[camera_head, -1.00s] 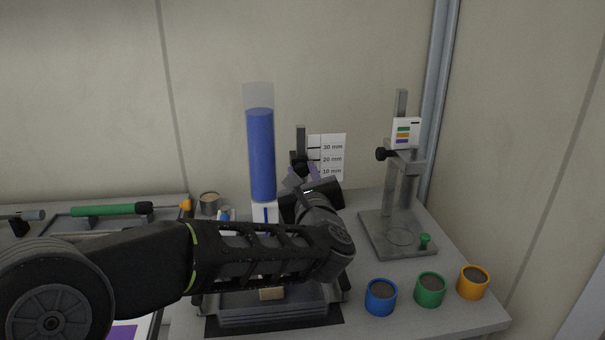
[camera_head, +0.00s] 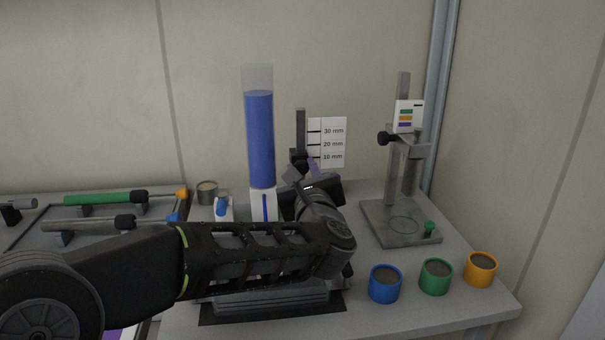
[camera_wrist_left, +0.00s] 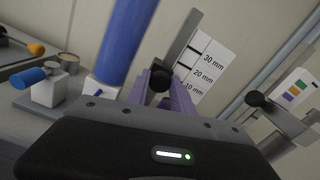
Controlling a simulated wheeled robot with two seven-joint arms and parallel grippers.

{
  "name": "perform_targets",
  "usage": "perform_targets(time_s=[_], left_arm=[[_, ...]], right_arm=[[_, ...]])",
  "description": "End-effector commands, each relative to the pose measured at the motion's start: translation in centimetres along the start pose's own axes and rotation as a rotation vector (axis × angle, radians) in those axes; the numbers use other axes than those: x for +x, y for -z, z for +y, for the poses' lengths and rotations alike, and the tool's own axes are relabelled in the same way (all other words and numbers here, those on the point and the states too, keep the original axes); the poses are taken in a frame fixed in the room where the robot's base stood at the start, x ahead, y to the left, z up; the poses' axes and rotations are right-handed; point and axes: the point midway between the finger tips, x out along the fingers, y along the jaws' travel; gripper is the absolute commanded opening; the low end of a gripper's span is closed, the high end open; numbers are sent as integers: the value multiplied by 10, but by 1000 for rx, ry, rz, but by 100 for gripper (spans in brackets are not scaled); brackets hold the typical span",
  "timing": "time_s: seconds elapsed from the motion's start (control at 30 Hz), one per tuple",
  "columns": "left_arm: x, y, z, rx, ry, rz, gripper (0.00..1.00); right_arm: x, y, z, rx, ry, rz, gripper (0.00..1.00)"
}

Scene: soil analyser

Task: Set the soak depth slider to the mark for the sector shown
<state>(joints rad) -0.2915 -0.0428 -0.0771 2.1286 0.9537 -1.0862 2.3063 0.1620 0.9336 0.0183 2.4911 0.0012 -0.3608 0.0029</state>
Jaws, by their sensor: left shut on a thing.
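The soak depth slider is a black knob (camera_head: 298,158) on a grey upright post (camera_head: 300,125), beside a white card (camera_head: 338,126) marked 30, 20 and 10 mm. The knob is about level with the 10 mm mark in the head view. My left gripper (camera_head: 303,171) has its purple fingers shut on the knob; the gripper body hides the lower post. In the left wrist view the knob (camera_wrist_left: 160,77) sits between the fingers, and the card (camera_wrist_left: 206,65) stands behind. A sheet or screen with a purple patch (camera_head: 112,335) shows partly at the lower left.
A tall blue-filled cylinder (camera_head: 260,140) stands close left of the gripper. To the right are a grey stand (camera_head: 394,170) with a colour-barred card (camera_head: 408,117) and blue (camera_head: 385,287), green (camera_head: 435,279) and orange (camera_head: 480,271) cups. Handled tools (camera_head: 104,198) lie at left.

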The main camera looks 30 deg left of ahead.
Motion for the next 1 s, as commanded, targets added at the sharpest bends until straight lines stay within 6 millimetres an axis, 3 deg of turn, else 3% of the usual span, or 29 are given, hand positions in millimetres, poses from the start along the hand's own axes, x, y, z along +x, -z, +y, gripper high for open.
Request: perform_targets(time_s=[0.07,0.1,0.37,0.73,1.0], left_arm=[[0,7,1,5,-3,14,0],[0,7,2,5,-3,14,29],[0,5,1,4,-2,10,50],[-6,3,0,2,-1,7,50],[-46,3,0,2,1,8,50]], right_arm=[[0,0,0,0,0,0,36],[0,0,0,0,0,0,36],[0,0,0,-1,0,-1,36],[0,-1,0,-1,1,-1,36],[-1,-1,-1,-1,1,-2,36]])
